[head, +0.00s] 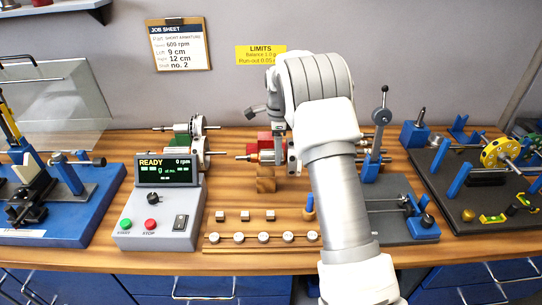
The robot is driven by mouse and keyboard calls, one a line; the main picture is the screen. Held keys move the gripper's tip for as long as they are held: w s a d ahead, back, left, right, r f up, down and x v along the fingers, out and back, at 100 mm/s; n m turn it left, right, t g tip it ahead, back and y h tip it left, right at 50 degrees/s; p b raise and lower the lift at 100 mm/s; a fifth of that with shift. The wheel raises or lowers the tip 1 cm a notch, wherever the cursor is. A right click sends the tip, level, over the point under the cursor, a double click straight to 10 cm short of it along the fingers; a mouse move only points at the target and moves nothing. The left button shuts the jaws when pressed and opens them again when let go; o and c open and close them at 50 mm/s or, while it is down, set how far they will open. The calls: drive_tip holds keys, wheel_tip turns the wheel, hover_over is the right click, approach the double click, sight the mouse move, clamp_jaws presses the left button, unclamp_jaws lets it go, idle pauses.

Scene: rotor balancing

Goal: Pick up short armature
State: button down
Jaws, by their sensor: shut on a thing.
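An armature with a silver shaft and a copper-coloured part (266,156) lies level near the middle back of the bench, in front of a red block (264,138). It looks like the short armature. My gripper (291,156) is at its right part and shut on it. My arm hides most of the gripper and the armature's right end. I cannot tell whether the armature is clear of its support.
Other shafted rotors (190,127) lie at the back left, behind a control box (158,212) reading READY. A wooden block (265,184), small blocks and a rack of round weights (239,238) are in front. Blue fixtures stand left (95,205) and right (424,228).

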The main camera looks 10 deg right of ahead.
drive_tip(key=s+d+r, duration=0.4)
drive_tip(key=d+r, duration=0.1)
drive_tip(key=d, duration=0.2)
drive_tip(key=s+a+n+p, duration=0.5)
drive_tip(key=s+n+p, duration=0.1)
drive_tip(key=n, duration=0.4)
drive_tip(key=s+a+r+n+p, duration=0.1)
drive_tip(key=s+a+n+p, duration=0.5)
drive_tip(key=s+n, duration=0.2)
drive_tip(key=shift+s+a+r+n, duration=0.2)
drive_tip(key=shift+s+n, duration=0.15)
drive_tip(key=shift+n, duration=0.85)
